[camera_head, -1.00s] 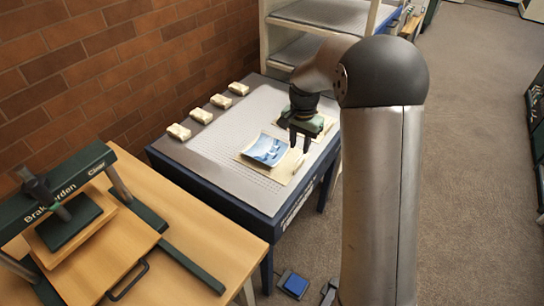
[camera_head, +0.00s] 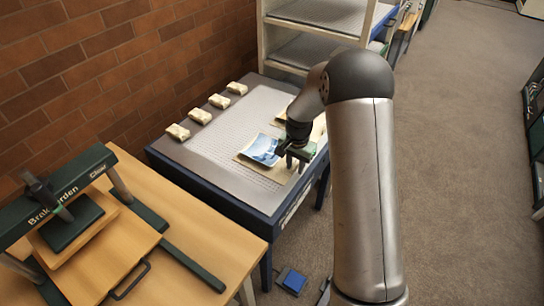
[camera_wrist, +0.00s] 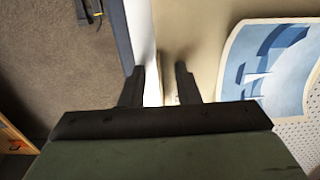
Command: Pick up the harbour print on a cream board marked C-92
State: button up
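A blue and white harbour print (camera_head: 261,149) with a sailing boat lies on a cream board (camera_head: 279,173) on the perforated table. In the wrist view the print (camera_wrist: 270,62) is right of the fingers, and the cream board (camera_wrist: 205,32) fills the upper middle. My gripper (camera_head: 293,160) is over the board's right part, beside the print. In the wrist view my gripper (camera_wrist: 158,84) has its two fingers apart near the board's left edge, with no clear hold on anything. I cannot read a C-92 mark. The gap between fingertips and board is unclear.
The grey table (camera_head: 208,150) carries several small cream blocks (camera_head: 200,116) along its wall side. Another cream sheet (camera_head: 318,128) lies behind my gripper. A press (camera_head: 66,215) stands on the wooden table at left.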

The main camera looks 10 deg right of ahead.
grip_shut()
jog(key=shift+r, duration=0.15)
